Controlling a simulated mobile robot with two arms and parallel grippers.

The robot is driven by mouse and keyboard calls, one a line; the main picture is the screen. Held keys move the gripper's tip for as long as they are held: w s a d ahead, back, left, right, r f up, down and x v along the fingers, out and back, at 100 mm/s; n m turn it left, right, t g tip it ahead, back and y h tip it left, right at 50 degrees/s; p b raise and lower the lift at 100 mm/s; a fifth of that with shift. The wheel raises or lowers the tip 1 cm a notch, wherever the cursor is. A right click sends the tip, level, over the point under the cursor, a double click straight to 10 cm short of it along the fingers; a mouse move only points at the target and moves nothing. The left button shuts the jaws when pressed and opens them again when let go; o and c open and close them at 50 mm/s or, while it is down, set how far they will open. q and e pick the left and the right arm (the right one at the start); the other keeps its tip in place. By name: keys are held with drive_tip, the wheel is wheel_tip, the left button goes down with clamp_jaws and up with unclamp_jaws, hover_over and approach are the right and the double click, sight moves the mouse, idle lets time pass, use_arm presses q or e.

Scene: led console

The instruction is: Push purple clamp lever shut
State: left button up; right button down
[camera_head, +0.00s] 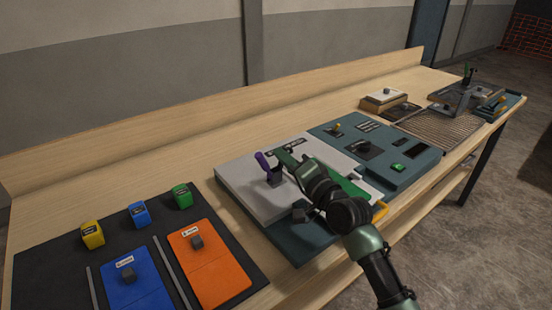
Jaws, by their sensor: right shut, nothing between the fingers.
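The purple clamp lever (263,160) stands up, tilted to the left, from a small dark base (274,178) on a light grey plate (240,190). My right gripper (284,157) is shut and empty. Its fingertips are just right of the lever; I cannot tell whether they touch it. My right arm comes in from the lower right and hides part of the plate and of the green piece behind it. My left gripper is not in view.
A teal console panel (415,160) with a green button (398,167) stands to the right. Blue (133,285) and orange (215,270) plates lie on a dark mat at the left, with small yellow, blue and green blocks behind. Bare wood lies behind the grey plate.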

drive_tip(key=shift+s+a+f, duration=0.2)
drive_tip(key=shift+a, duration=0.3)
drive_tip(key=shift+s+a+f, duration=0.15)
drive_tip(key=shift+s+a, duration=0.05)
drive_tip(key=shift+a, duration=0.3)
drive_tip(key=shift+s+a+n, duration=0.25)
drive_tip(key=shift+n, duration=0.25)
drive_tip(key=shift+s+a+f+n, duration=0.25)
drive_tip(key=shift+a+n, duration=0.15)
drive_tip(key=shift+n, duration=0.4)
drive_tip(key=n, duration=0.1)
drive_tip(key=s+a+f+n, duration=0.1)
drive_tip(key=n, duration=0.1)
drive_tip(key=shift+a+n+y, duration=0.25)
drive_tip(key=shift+n+y, duration=0.05)
drive_tip(key=shift+y, duration=0.1)
drive_tip(key=n, duration=0.1)
drive_tip(key=a+f+n, duration=0.1)
drive_tip(key=shift+s+f+n, duration=0.1)
drive_tip(key=shift+s+n, duration=0.3)
drive_tip(key=shift+s+a+f, duration=0.15)
drive_tip(key=shift+a+f, duration=0.05)
drive_tip(key=shift+f, duration=0.05)
drive_tip(key=shift+f, duration=0.1)
